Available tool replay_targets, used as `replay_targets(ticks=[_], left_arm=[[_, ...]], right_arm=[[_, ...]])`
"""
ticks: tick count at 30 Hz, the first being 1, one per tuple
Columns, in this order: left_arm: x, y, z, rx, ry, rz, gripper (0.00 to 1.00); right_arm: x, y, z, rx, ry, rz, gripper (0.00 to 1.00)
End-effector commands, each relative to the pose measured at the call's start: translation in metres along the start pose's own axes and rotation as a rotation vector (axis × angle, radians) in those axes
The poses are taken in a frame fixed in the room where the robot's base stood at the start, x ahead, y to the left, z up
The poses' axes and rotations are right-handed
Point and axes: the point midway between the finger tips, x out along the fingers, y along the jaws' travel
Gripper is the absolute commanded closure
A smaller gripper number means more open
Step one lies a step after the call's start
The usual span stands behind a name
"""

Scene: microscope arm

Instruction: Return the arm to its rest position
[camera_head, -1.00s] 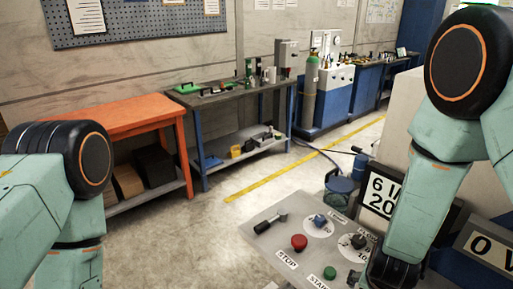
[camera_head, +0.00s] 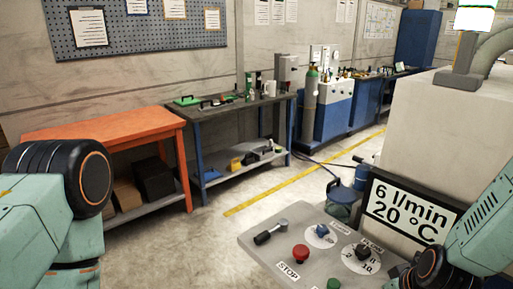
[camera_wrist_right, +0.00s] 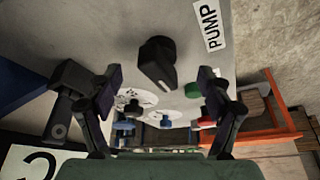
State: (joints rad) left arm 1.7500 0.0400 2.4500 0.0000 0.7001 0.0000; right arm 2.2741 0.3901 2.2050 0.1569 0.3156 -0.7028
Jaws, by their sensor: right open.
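My right arm (camera_head: 485,225) is teal and comes in low at the right edge of the head view, beside the sloped grey control panel (camera_head: 262,225). In the right wrist view my right gripper (camera_wrist_right: 160,76) is open and empty. Its two dark fingers stand over the panel, on either side of a black knob (camera_wrist_right: 157,62) by the PUMP label; I cannot tell whether they touch anything. My left arm (camera_head: 60,215) is folded at the lower left, and its gripper is out of view.
The panel carries a lever (camera_head: 270,232), a red STOP button (camera_head: 300,252), a blue knob (camera_head: 322,230) and a black dial (camera_head: 362,252). A display (camera_head: 405,213) reads 6 l/min, 20 °C. An orange bench (camera_head: 105,127) stands at left. The floor (camera_head: 215,245) between is clear.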

Motion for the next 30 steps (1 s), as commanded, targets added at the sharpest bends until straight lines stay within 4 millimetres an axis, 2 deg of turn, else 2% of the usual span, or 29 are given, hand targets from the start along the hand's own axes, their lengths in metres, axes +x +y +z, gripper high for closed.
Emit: replay_targets(ticks=[21, 24, 30], left_arm=[[0.003, 0.0, 0.0, 0.0, 0.0, 0.0, 0.6], [-0.005, 0.0, 0.0, 0.0, 0.0, 0.0, 0.6], [-0.008, 0.0, 0.0, 0.0, 0.0, 0.0, 0.6]], right_arm=[[0.001, 0.004, -0.001, -0.475, 0.002, -0.197, 0.21], [-0.005, 0.004, -0.002, -0.473, 0.0, -0.197, 0.21], [-0.007, 0.004, -0.001, -0.472, -0.001, -0.196, 0.21]])
